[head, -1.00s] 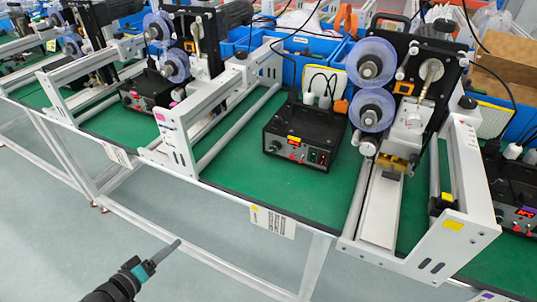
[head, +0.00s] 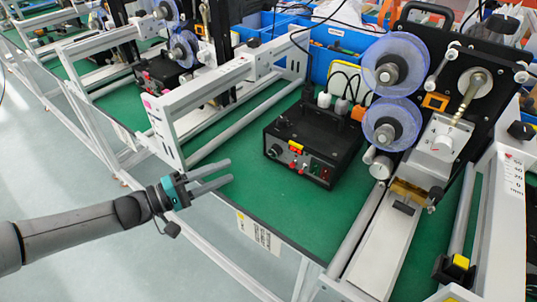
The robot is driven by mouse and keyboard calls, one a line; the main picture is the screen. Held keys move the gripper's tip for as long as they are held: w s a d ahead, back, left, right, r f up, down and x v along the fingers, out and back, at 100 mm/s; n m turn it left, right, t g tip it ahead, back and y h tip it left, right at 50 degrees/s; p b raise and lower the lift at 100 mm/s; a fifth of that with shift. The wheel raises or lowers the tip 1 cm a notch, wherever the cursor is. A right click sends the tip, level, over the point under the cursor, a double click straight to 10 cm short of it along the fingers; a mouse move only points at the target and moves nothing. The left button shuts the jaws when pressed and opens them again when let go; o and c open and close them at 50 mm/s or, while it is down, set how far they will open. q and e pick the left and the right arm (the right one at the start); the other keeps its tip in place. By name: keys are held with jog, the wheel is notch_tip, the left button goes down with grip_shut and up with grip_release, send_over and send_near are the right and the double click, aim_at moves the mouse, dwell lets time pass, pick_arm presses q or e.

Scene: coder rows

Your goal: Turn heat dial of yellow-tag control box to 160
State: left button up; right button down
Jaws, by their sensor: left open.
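The control box (head: 325,138) is black and stands on the green bench top, with its front panel facing me. A small yellow tag (head: 296,146) sits at the panel's upper edge. A dark round dial (head: 275,151) is at the panel's left end; its setting is too small to read. Red parts and a switch sit to its right. My left gripper (head: 230,171) is open and empty, over the bench's front edge, left of the box and apart from it. Its fingers point right, toward the dial side. My right gripper is out of view.
A coder machine with blue reels (head: 394,62) and a metal rail stands right of the box. A white frame (head: 165,135) stands at left, near my gripper. Another control box (head: 160,76) is farther left. Green bench top between frame and box is clear.

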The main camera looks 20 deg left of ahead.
pick_arm(q)
send_near(272, 153)
jog(key=shift+b+x, duration=0.4)
jog(key=shift+x, duration=0.55)
jog(key=b+x, duration=0.1)
jog(key=x, duration=0.4)
jog(key=shift+w+f, duration=0.1)
jog(key=shift+w, duration=0.1)
jog(key=shift+w+d, duration=0.45)
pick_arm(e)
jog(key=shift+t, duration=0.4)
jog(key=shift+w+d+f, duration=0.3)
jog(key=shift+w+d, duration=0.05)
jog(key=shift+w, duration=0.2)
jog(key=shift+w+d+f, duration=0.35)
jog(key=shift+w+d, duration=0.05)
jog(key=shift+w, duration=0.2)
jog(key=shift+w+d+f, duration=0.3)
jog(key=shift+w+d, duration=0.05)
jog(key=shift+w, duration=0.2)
pick_arm(q)
grip_shut()
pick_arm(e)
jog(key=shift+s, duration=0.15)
